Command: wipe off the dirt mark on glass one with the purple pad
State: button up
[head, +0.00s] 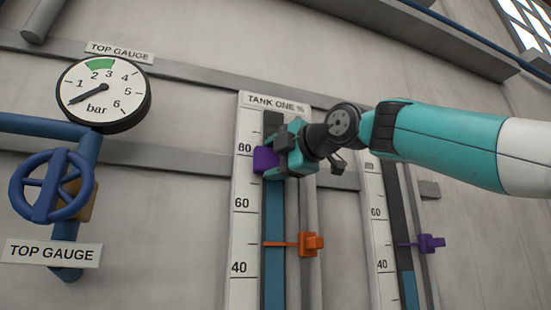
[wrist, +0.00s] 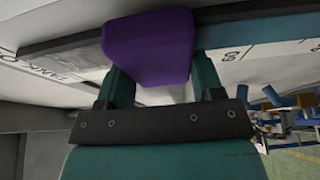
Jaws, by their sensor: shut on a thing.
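My gripper (wrist: 162,82) is shut on the purple pad (wrist: 148,45). The pad also shows in the head view (head: 264,160), at the glass of tank one, a little below the 80 mark. In the wrist view the pad lies up against the dark glass strip (wrist: 85,45) or very close to it; I cannot tell if they touch. Glass one (head: 273,275) is a tall gauge under the sign TANK ONE %, with blue liquid in its lower part and a dark part at the top. No dirt mark shows; the pad and gripper cover part of the glass.
A second gauge (head: 409,292) with a purple pointer (head: 431,243) stands to the right. A round dial (head: 101,93) and a blue valve wheel (head: 51,187) are at the left.

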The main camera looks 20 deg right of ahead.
aim_at(265, 126)
jog(key=shift+r+p, duration=1.55)
jog(key=shift+r, duration=3)
notch_tip(265, 126, down, 13)
jog(key=b, duration=1.3)
notch_tip(265, 126, up, 13)
jog(key=p, duration=1.3)
jog(key=shift+w+r, duration=0.1)
jog(key=shift+s, duration=0.4)
jog(key=shift+s+b, duration=1)
jog(key=shift+s, duration=1.55)
jog(key=shift+s, duration=0.1)
